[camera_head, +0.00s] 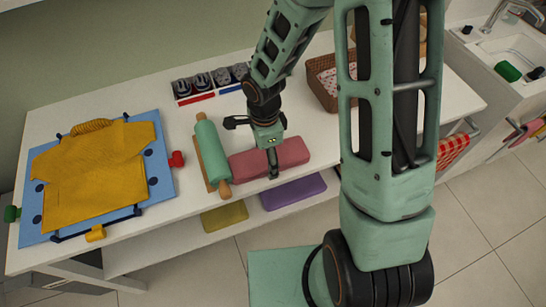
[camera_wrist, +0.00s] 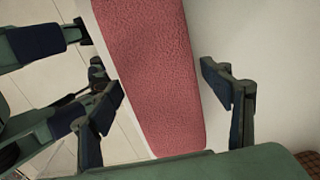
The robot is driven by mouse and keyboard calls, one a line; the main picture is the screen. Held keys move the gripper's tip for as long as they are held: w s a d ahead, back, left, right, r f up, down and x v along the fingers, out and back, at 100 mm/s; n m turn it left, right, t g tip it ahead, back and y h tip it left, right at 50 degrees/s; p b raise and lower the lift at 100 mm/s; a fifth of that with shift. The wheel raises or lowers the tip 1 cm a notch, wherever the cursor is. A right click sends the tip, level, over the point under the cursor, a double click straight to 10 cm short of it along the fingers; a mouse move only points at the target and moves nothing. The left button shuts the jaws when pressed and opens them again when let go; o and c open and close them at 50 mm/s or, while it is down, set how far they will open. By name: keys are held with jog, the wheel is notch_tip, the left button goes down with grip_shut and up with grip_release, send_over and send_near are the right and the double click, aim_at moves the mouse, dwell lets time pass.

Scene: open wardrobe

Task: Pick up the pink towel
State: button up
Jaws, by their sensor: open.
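The pink towel (camera_head: 290,153) is folded into a long flat block and lies on the white table along its front edge, to the right of a green rolling pin. My gripper (camera_head: 254,147) is over the towel's left part, pointing down, with its fingers spread. In the wrist view the towel (camera_wrist: 150,70) runs lengthwise between the two open fingers of my gripper (camera_wrist: 165,88). A gap shows between the right finger and the towel. The left finger is close to the towel's edge; I cannot tell whether it touches.
The green rolling pin (camera_head: 211,150) on a wooden board stands close left of the towel. A yellow shirt (camera_head: 95,170) lies on a blue board (camera_head: 160,170) further left. A basket (camera_head: 322,92) is behind right. Purple (camera_head: 293,192) and olive (camera_head: 224,217) folded towels lie on the shelf below.

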jog(key=shift+f+b, duration=0.6)
jog(key=shift+b, duration=0.1)
dwell(0.3)
jog(key=c, duration=0.7)
jog(key=shift+c, duration=0.2)
jog(key=shift+w+r+p, duration=0.1)
jog(key=shift+r+p, duration=0.3)
jog(key=shift+r, duration=0.15)
jog(key=shift+r+p, duration=0.9)
jog(key=shift+r, duration=0.55)
jog(key=c, duration=0.4)
jog(key=shift+r+p, duration=0.9)
jog(key=shift+r, duration=0.65)
